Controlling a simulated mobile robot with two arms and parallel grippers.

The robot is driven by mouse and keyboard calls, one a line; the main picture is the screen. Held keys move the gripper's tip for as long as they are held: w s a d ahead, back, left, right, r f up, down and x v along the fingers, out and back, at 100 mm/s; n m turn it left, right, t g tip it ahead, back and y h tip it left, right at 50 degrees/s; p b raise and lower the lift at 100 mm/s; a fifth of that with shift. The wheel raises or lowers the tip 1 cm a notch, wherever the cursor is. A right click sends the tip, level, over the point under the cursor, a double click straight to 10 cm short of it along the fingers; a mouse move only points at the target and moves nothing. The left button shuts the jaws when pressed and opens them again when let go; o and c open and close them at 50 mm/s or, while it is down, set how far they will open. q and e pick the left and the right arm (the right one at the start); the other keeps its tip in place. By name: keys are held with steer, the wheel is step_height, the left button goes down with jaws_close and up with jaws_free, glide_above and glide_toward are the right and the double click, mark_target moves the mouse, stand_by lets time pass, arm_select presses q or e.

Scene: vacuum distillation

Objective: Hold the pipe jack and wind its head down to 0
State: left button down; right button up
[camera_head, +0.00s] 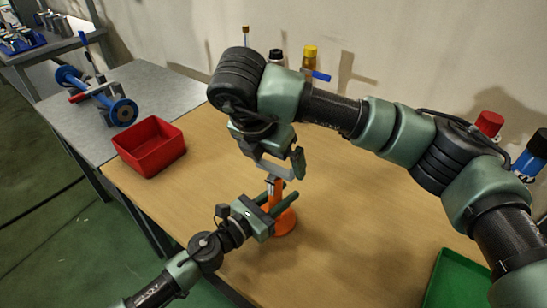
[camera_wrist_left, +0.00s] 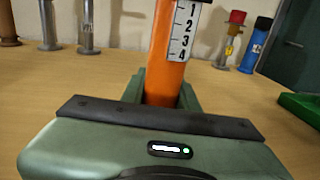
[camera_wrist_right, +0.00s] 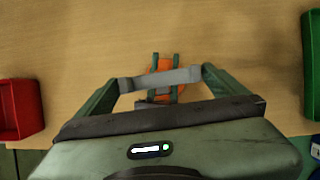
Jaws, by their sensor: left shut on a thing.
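The orange pipe jack (camera_head: 285,221) stands upright on the wooden table. In the left wrist view its orange post (camera_wrist_left: 166,60) carries a white scale (camera_wrist_left: 183,30) with the marks 1 to 4 in sight. No pointer on it can be made out. My left gripper (camera_head: 281,203) is shut on the post from the side. The jack's grey head (camera_wrist_right: 160,80) shows as a bar in the right wrist view. My right gripper (camera_wrist_right: 162,78) is above the jack, one finger at each end of the bar. Whether they press on it cannot be told.
A red bin (camera_head: 149,147) stands left of the jack, and a green tray (camera_head: 453,283) at the lower right. A blue flanged pipe (camera_head: 96,96) lies on the grey table at the left. Bare wood surrounds the jack.

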arm_select(q)
steer(key=shift+f, duration=0.15)
arm_select(e)
steer(key=v, duration=1.2)
arm_select(q)
steer(key=c, duration=1)
jaws_free()
steer(key=v, duration=1.2)
